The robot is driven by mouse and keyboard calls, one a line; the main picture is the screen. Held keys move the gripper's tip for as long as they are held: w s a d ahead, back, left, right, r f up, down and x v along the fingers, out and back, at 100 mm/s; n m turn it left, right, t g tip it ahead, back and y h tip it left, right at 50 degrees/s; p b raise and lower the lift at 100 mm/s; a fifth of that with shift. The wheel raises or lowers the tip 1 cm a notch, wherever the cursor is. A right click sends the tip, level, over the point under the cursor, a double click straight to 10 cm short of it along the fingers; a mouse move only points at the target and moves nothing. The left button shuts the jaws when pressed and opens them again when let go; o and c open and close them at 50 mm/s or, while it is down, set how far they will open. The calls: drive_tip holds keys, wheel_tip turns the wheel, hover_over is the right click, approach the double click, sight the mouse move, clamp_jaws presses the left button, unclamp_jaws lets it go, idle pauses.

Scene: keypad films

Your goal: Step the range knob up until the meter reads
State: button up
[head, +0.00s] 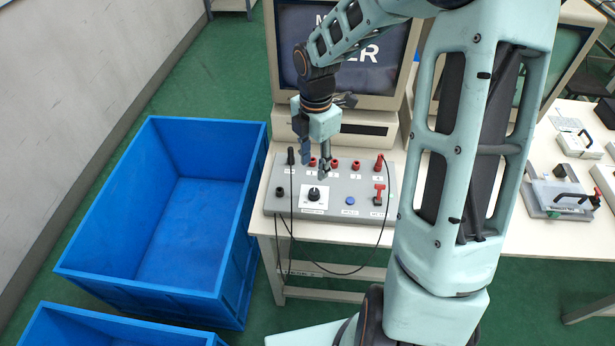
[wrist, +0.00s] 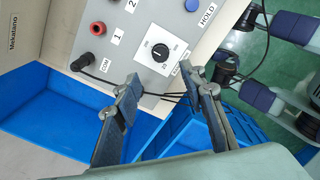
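The range knob (head: 314,194) is a black round knob on a white plate, on the grey meter box (head: 345,212). My gripper (head: 313,169) is above the box, just behind and over the knob. In the wrist view my gripper (wrist: 160,77) has its two fingers apart with nothing between them, and the knob lies just beyond the tips, apart from them. The monitor (head: 345,45) shows large white letters, partly hidden by my arm; no reading is visible.
The box also has red sockets (head: 357,166), a blue button (head: 350,201) and a red switch (head: 379,190). A black plug (wrist: 83,62) sits in COM; thin leads hang over the table front. Blue crates (head: 185,220) stand left. More devices (head: 560,195) lie right.

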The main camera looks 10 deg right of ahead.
sight(314, 192)
wheel_tip(314, 192, down, 11)
drive_tip(key=shift+s+r+b, duration=0.1)
drive_tip(key=shift+r+b, duration=0.05)
drive_tip(key=shift+b, duration=0.5)
clamp_jaws()
